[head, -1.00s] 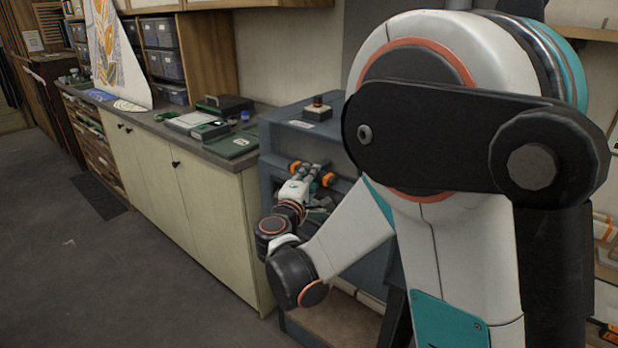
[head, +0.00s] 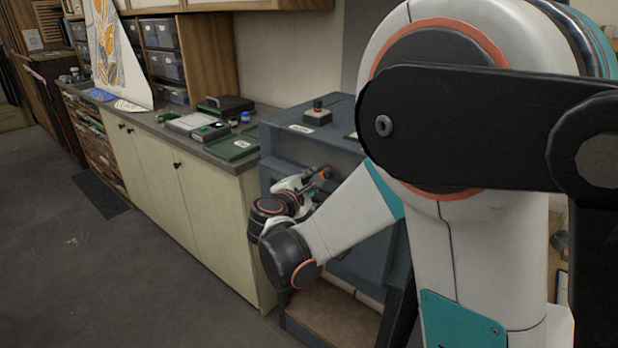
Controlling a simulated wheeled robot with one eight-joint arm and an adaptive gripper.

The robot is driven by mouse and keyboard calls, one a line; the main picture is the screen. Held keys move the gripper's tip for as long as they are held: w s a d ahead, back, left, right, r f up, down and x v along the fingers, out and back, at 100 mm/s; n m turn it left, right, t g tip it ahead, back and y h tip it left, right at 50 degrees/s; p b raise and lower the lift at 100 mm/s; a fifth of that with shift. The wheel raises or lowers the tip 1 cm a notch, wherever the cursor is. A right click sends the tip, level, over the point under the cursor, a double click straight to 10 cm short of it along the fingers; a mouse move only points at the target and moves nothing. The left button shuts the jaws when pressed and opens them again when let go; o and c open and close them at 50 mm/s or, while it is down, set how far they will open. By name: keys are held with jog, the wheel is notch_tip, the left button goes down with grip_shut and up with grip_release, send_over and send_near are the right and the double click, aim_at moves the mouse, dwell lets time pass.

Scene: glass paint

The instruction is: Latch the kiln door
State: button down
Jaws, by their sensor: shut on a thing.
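The kiln (head: 340,112) is a blue-grey cabinet standing at the end of the counter. Its dark front lies partly behind my arm. My gripper (head: 319,180), with orange on its fingers, is at the upper part of the kiln front. It is shut on a small part there, which looks like the kiln door latch. The gripper and wrist hide most of that part, so its exact shape and position cannot be told. The kiln door's edge is also mostly hidden, and I cannot tell whether the door sits flush.
The counter (head: 215,205) to the left holds a green board (head: 232,148), a black case (head: 226,105) and small jars. A brown step or shelf (head: 335,310) lies under the kiln.

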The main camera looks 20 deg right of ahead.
jog(key=n+g+h+p, duration=0.1)
jog(key=n+g, duration=0.1)
jog(key=n, duration=0.2)
jog(key=n+g+p, duration=0.1)
jog(key=n+g, duration=0.2)
jog(key=n, duration=0.1)
jog(key=shift+w+a+r+h, duration=0.1)
jog(key=shift+w+a+h, duration=0.1)
jog(key=shift+h, duration=0.2)
dwell(0.5)
jog(key=c, duration=1.4)
grip_release()
jog(key=shift+c, duration=0.2)
jog(key=shift+a+r, duration=0.1)
jog(key=v, duration=1.1)
jog(key=shift+s+a, duration=0.3)
